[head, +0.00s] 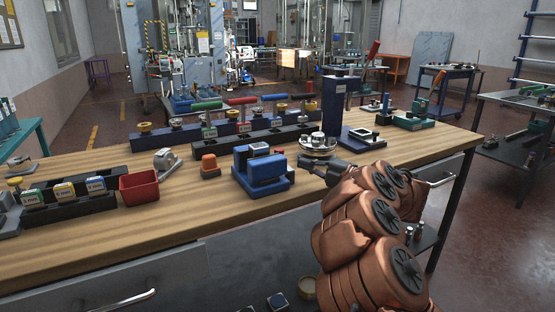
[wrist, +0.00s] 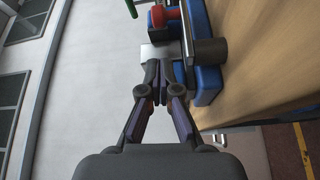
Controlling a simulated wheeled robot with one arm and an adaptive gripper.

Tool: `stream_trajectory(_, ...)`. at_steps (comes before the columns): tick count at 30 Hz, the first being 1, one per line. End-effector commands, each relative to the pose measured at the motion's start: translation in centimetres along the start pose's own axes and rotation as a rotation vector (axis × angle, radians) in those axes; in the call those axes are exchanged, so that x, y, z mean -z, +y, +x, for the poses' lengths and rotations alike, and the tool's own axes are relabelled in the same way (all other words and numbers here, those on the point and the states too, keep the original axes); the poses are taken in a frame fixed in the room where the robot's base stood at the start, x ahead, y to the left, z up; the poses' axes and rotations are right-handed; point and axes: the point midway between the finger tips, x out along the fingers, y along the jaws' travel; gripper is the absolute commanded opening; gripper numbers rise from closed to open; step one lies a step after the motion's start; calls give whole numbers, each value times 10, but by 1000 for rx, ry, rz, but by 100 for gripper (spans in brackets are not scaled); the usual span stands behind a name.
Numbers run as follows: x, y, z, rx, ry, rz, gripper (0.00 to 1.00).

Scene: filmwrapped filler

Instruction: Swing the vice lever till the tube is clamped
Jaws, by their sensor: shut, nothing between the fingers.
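The blue vice (head: 262,172) stands near the front edge of the wooden bench, at the middle of the head view. In the wrist view, its blue body (wrist: 206,86) lies just beyond and to the right of my fingers. A red knob (wrist: 166,15), which looks like the lever's end, shows at the top there, and a small red part (head: 279,151) shows beside the vice in the head view. A dark cylinder (wrist: 211,51) lies across the blue body; I cannot tell whether it is the tube. My gripper (head: 307,163) is shut and empty, right of the vice; its fingertips (wrist: 166,75) show close to a pale metal plate.
A round metal stand (head: 318,146) is just behind my gripper. An orange-topped piece (head: 209,164) and a red bin (head: 139,186) are left of the vice. A row of red- and green-handled clamps (head: 243,101) stands behind. Bare bench lies in front of the vice.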

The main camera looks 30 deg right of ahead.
Motion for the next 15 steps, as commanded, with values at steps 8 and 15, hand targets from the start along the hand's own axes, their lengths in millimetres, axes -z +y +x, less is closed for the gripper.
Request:
stream_trajectory(8, 0, 1, 0, 0, 2, -1, 0)
stream_trajectory(15, 0, 0, 14, 1, 2, -1, 0)
